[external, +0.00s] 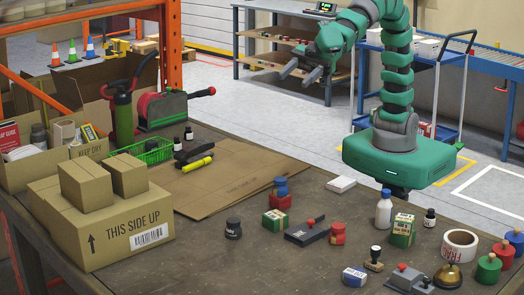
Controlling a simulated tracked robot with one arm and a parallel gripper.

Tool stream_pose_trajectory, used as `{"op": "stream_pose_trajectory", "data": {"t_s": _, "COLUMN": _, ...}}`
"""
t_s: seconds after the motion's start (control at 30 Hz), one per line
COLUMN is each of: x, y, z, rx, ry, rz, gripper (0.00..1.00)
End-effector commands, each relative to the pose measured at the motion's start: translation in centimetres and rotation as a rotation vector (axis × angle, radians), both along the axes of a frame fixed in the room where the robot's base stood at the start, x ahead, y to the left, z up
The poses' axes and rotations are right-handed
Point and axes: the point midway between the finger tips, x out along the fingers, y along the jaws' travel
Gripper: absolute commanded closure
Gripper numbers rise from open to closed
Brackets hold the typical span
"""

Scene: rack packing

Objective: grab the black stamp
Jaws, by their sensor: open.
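A small hand stamp (374,260) with a dark knob and a pale base stands near the front of the table, right of centre. A squat black piece (233,228) with a pale mark stands alone left of centre; I cannot tell whether it is a stamp or a jar.
Stacked cartons (125,222) fill the left.

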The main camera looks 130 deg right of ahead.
Motion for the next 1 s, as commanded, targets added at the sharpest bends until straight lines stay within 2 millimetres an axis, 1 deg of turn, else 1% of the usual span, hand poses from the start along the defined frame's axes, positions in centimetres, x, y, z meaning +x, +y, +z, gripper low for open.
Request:
{"op": "stream_pose_trajectory", "data": {"t_s": 0.03, "x": 0.7, "y": 1.8, "z": -3.9, "rx": -0.008, "ry": 0.018, "rz": 0.040, "gripper": 0.50}}
{"op": "stream_pose_trajectory", "data": {"t_s": 0.07, "x": 1.1, "y": 2.8, "z": -5.8, "rx": -0.012, "ry": 0.023, "rz": 0.065, "gripper": 0.50}}
{"op": "stream_pose_trajectory", "data": {"t_s": 0.1, "x": 1.4, "y": 4.3, "z": -8.2, "rx": -0.015, "ry": 0.028, "rz": 0.101, "gripper": 0.50}}
{"op": "stream_pose_trajectory", "data": {"t_s": 0.13, "x": 1.6, "y": 5.4, "z": -10.0, "rx": -0.017, "ry": 0.034, "rz": 0.128, "gripper": 0.50}}
{"op": "stream_pose_trajectory", "data": {"t_s": 0.17, "x": 1.6, "y": 6.5, "z": -11.8, "rx": -0.016, "ry": 0.038, "rz": 0.155, "gripper": 0.50}}
{"op": "stream_pose_trajectory", "data": {"t_s": 0.2, "x": 1.6, "y": 8.0, "z": -14.5, "rx": -0.016, "ry": 0.051, "rz": 0.193, "gripper": 0.50}}
{"op": "stream_pose_trajectory", "data": {"t_s": 0.23, "x": 1.5, "y": 9.1, "z": -16.3, "rx": -0.014, "ry": 0.058, "rz": 0.222, "gripper": 0.50}}
{"op": "stream_pose_trajectory", "data": {"t_s": 0.27, "x": 1.2, "y": 10.3, "z": -18.1, "rx": -0.011, "ry": 0.064, "rz": 0.252, "gripper": 0.50}}
{"op": "stream_pose_trajectory", "data": {"t_s": 0.3, "x": 0.9, "y": 11.8, "z": -20.7, "rx": -0.005, "ry": 0.077, "rz": 0.291, "gripper": 0.50}}
{"op": "stream_pose_trajectory", "data": {"t_s": 0.37, "x": 0.1, "y": 14.0, "z": -24.2, "rx": 0.006, "ry": 0.094, "rz": 0.350, "gripper": 0.50}}
{"op": "stream_pose_trajectory", "data": {"t_s": 0.4, "x": -0.5, "y": 15.3, "z": -26.3, "rx": 0.018, "ry": 0.103, "rz": 0.388, "gripper": 0.50}}
{"op": "stream_pose_trajectory", "data": {"t_s": 0.5, "x": -2.5, "y": 18.2, "z": -31.0, "rx": 0.047, "ry": 0.135, "rz": 0.471, "gripper": 0.50}}
{"op": "stream_pose_trajectory", "data": {"t_s": 0.6, "x": -4.1, "y": 20.2, "z": -34.3, "rx": 0.071, "ry": 0.160, "rz": 0.528, "gripper": 0.50}}
{"op": "stream_pose_trajectory", "data": {"t_s": 0.7, "x": -5.1, "y": 21.3, "z": -35.8, "rx": 0.089, "ry": 0.172, "rz": 0.563, "gripper": 0.50}}
{"op": "stream_pose_trajectory", "data": {"t_s": 0.83, "x": -5.3, "y": 22.1, "z": -36.6, "rx": 0.097, "ry": 0.176, "rz": 0.577, "gripper": 0.50}}
{"op": "stream_pose_trajectory", "data": {"t_s": 1.0, "x": -4.4, "y": 23.2, "z": -37.1, "rx": 0.097, "ry": 0.173, "rz": 0.579, "gripper": 0.50}}
